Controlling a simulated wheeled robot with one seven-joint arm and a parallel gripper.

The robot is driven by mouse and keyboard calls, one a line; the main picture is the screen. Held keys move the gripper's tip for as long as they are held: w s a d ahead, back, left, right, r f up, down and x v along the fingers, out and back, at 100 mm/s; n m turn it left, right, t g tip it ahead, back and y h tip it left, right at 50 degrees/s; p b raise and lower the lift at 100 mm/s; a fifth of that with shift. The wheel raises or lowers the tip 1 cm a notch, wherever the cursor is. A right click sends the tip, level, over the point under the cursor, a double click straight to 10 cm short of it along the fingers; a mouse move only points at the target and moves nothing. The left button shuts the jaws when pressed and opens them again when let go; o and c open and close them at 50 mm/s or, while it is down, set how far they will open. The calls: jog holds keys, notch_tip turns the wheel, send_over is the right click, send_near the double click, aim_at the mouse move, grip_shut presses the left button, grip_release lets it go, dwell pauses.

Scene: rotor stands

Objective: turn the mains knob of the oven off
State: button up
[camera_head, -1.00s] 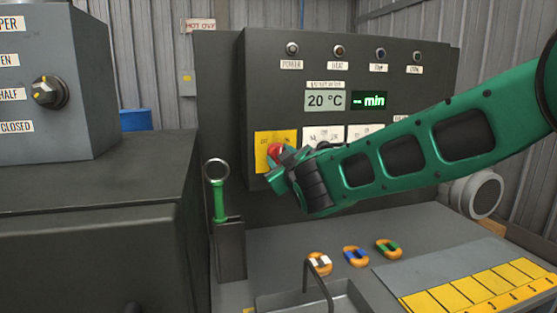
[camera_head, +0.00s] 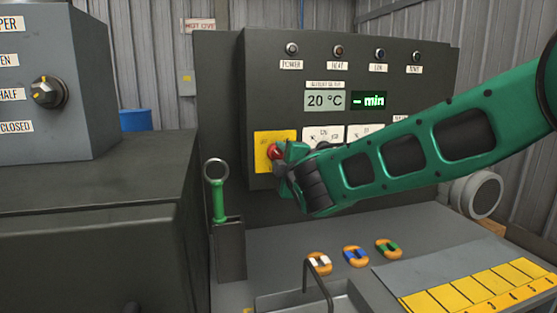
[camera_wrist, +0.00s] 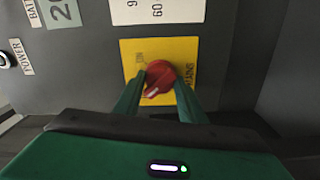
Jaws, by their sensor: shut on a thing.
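The red mains knob (camera_head: 274,152) sits on a yellow plate (camera_head: 263,137) at the lower left of the oven's control panel (camera_head: 285,70). In the wrist view the knob (camera_wrist: 160,75) lies between my two green fingers, and its white mark slants to the lower left of the picture. The yellow plate (camera_wrist: 130,48) carries the word MAINS on the right and small lettering, seemingly ON, at the upper left. My gripper (camera_head: 281,157) is shut on the knob. In the head view my gripper partly hides the knob and plate.
The panel has a 20 °C display (camera_head: 324,100), a green min display (camera_head: 370,101) and several lamps above. A green-handled tool (camera_head: 218,200) stands upright in a holder left of my gripper. Several orange rings (camera_head: 355,256) lie on the bench below. A grey box with a black knob (camera_head: 47,93) stands left.

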jog(key=shift+s+f+n, duration=0.1)
jog(key=shift+f+n, duration=0.15)
jog(key=shift+n, duration=0.25)
jog(key=o, duration=1)
jog(key=shift+o, duration=0.2)
jog(key=shift+r, duration=0.1)
jog(key=v, duration=1)
jog(key=shift+s, duration=0.3)
jog(key=shift+d, duration=0.1)
